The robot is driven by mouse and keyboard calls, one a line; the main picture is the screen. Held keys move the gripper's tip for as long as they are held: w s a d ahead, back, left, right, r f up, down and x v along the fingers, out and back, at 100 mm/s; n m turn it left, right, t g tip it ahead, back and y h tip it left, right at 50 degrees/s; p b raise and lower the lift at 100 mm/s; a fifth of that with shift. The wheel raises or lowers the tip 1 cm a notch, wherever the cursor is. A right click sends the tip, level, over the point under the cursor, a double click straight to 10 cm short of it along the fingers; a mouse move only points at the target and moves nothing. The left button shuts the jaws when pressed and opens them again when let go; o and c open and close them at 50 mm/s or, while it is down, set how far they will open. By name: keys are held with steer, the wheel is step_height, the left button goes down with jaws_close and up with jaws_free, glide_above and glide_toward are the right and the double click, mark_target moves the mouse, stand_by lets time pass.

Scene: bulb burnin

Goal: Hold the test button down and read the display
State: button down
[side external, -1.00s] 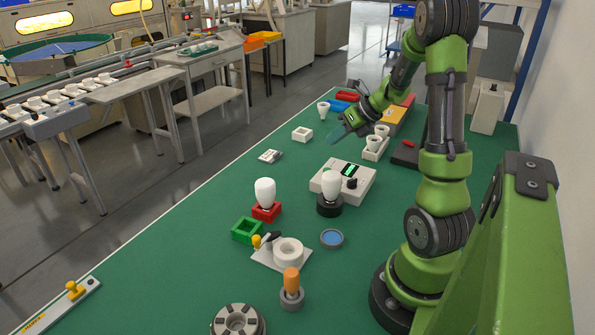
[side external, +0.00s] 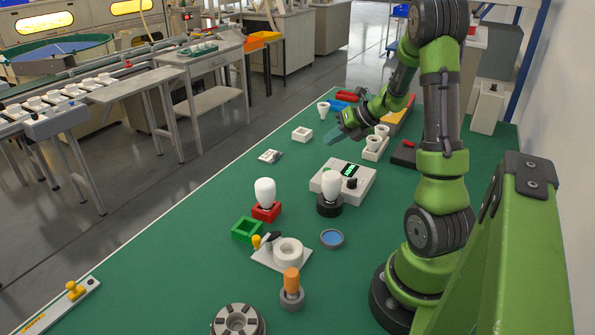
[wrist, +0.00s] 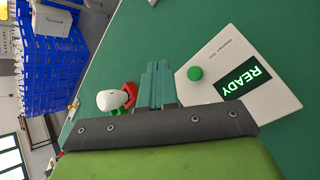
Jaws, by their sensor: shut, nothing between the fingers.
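The tester is a white box (side external: 358,190) near the table's middle in the side view; its face (wrist: 215,55) shows in the wrist view. Its round green test button (wrist: 195,73) stands clear of my fingers. Its display (wrist: 243,84) reads "READY" in green on black. In the side view the display (side external: 349,170) is lit but too small to read. My gripper (side external: 329,137) is above the table, behind the tester. In the wrist view its teal fingers (wrist: 158,66) are together and empty, left of the button and apart from it.
A white bulb (side external: 332,184) stands in a black socket at the tester's front. Another bulb (side external: 265,191) stands in a red holder (side external: 266,211). A white rack with bulbs (side external: 374,150) is close to my gripper. A green square holder (side external: 247,230) lies farther forward.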

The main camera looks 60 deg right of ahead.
steer(key=shift+f, duration=3.15)
steer(key=shift+f, duration=0.1)
steer(key=shift+f, duration=0.3)
steer(key=shift+f, duration=0.45)
steer(key=shift+r, duration=0.15)
stand_by(1.4)
steer(key=shift+r, duration=0.75)
steer(key=shift+r, duration=2.5)
